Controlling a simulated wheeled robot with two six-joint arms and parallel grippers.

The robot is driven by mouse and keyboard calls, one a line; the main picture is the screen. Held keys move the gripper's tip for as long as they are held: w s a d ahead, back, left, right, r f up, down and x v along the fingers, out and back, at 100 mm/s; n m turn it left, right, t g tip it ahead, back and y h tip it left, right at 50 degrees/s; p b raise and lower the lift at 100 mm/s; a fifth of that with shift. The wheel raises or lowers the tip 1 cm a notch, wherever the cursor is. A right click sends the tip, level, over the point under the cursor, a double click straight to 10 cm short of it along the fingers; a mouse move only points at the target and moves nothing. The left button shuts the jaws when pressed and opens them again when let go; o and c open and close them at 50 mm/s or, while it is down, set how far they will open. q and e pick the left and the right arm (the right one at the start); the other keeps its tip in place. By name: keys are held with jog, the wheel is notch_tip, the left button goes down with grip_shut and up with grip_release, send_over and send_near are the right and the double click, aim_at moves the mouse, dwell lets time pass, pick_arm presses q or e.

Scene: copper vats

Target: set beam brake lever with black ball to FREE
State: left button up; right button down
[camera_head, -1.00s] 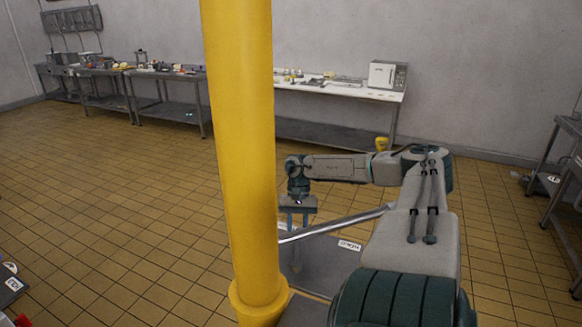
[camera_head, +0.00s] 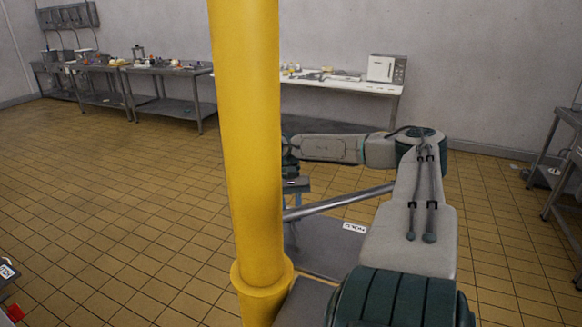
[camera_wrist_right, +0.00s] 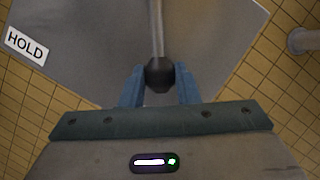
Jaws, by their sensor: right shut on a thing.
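The brake lever is a grey metal rod (camera_head: 345,202) slanting over a grey plate (camera_head: 322,245) in the head view. Its black ball (camera_wrist_right: 159,74) sits between the blue fingers of my right gripper (camera_wrist_right: 159,88) in the right wrist view. The right gripper (camera_head: 296,198) is shut on the ball, partly hidden behind the yellow post in the head view. A white HOLD label (camera_wrist_right: 25,45) lies on the plate at the wrist view's left. A label (camera_head: 354,227) also shows right of the post in the head view. No FREE label is readable. My left gripper is out of view.
A thick yellow post (camera_head: 250,150) stands in front of the lever and hides part of the plate. A white table (camera_head: 350,87) with a microwave (camera_head: 386,69) and grey benches (camera_head: 175,105) line the back wall. The tiled floor between is open.

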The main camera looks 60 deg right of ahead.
jog(key=c, duration=1.1)
grip_release()
jog(key=shift+a, duration=0.1)
jog(key=shift+w, duration=0.1)
jog(key=shift+d+r+b, duration=0.25)
jog(key=shift+r+b, duration=0.05)
jog(key=shift+b, duration=0.1)
jog(key=b+v, duration=0.3)
jog(key=b, duration=0.1)
jog(key=shift+w+d+r+b, duration=0.15)
jog(key=shift+w+r+b, duration=0.05)
jog(key=shift+r+b, duration=0.15)
jog(key=b+v, duration=0.1)
jog(key=v, duration=0.5)
jog(key=shift+b, duration=0.35)
jog(key=shift+r, duration=0.15)
